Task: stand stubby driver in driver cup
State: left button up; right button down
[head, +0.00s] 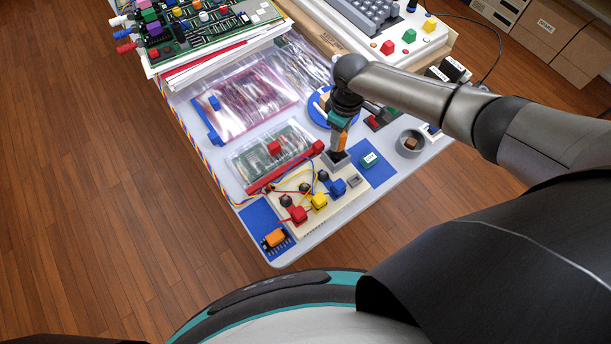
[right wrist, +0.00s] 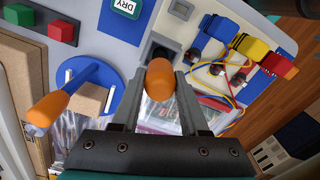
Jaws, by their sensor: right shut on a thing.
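The stubby driver has a short orange handle (head: 343,139) and also shows in the right wrist view (right wrist: 160,80), between the fingers. My right gripper (head: 338,127) is shut on it; its fingers also show in the right wrist view (right wrist: 157,95). The driver cup (head: 337,160) is a small grey square holder with a dark opening, just below the driver in the head view; it also shows in the right wrist view (right wrist: 158,48). The driver's shaft is hidden, so I cannot tell whether its tip is inside the cup. My left gripper is not in view.
A cream board (head: 318,208) with red, yellow and blue plugs and wires lies in front of the cup. A longer orange-and-blue tool (right wrist: 62,96) lies over a round blue stand (right wrist: 107,73).

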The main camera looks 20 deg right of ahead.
jog(key=shift+c, duration=1.7)
grip_release()
notch_tip(320, 180, up, 15)
jog(key=p, duration=0.2)
